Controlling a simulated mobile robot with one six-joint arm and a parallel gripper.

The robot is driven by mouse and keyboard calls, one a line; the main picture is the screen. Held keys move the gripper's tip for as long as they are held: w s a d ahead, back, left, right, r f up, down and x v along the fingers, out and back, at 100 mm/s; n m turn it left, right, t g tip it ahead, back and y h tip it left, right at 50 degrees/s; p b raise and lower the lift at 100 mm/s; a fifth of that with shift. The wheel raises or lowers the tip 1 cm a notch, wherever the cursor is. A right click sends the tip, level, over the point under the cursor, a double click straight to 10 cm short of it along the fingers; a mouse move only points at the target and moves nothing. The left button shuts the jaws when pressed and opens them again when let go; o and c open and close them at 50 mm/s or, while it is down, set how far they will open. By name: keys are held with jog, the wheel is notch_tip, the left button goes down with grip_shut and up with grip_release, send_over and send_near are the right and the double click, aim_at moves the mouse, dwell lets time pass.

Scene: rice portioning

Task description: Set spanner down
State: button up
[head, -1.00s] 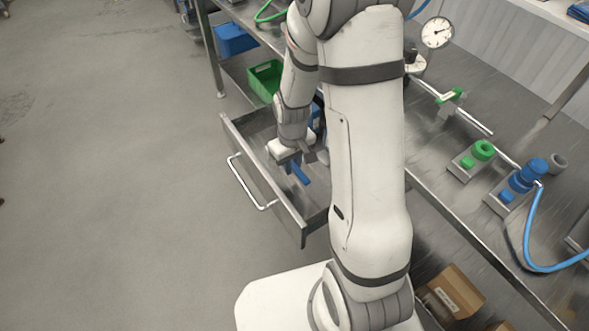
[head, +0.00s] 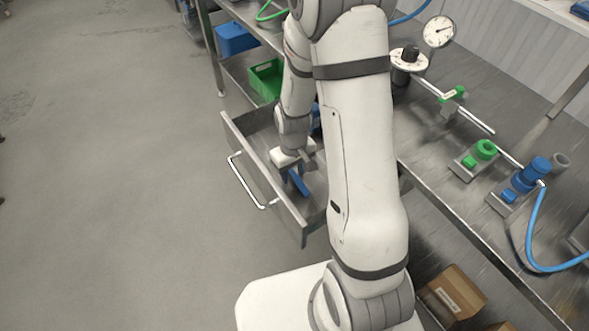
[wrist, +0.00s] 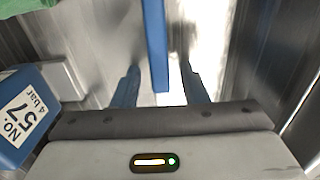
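The blue spanner (head: 299,182) is inside the open metal drawer (head: 262,172). In the wrist view, its straight blue handle (wrist: 155,45) runs down from the top edge and ends between my fingers. The spanner's far end is out of that view. My gripper (head: 304,170) is down inside the drawer at the spanner. In the wrist view, my gripper (wrist: 160,80) has its two fingers apart, with a narrow gap on each side of the handle. I cannot tell whether the whole spanner rests on the drawer floor.
A blue block (wrist: 22,115) marked "No. 57, 4 bar" stands left of my gripper. A green bin (head: 266,80) and a blue bin (head: 236,39) are beyond the drawer. The bench (head: 440,170) on the right carries a gauge (head: 439,32) and valves. The floor on the left is clear.

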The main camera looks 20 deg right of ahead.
aim_at(293, 173)
jog(key=shift+r, duration=0.15)
notch_tip(293, 173, up, 12)
jog(key=p, duration=0.1)
jog(key=s+d+r+m+t, duration=0.1)
jog(key=s+r+m+t, duration=0.1)
jog(key=s+r, duration=1.1)
jog(key=shift+s+d+r+m, duration=0.2)
jog(key=shift+s+r+m, duration=0.1)
jog(key=shift+m, duration=0.5)
notch_tip(293, 173, up, 3)
jog(key=p, duration=0.3)
jog(key=shift+s+t, duration=0.1)
jog(key=shift+t, duration=0.2)
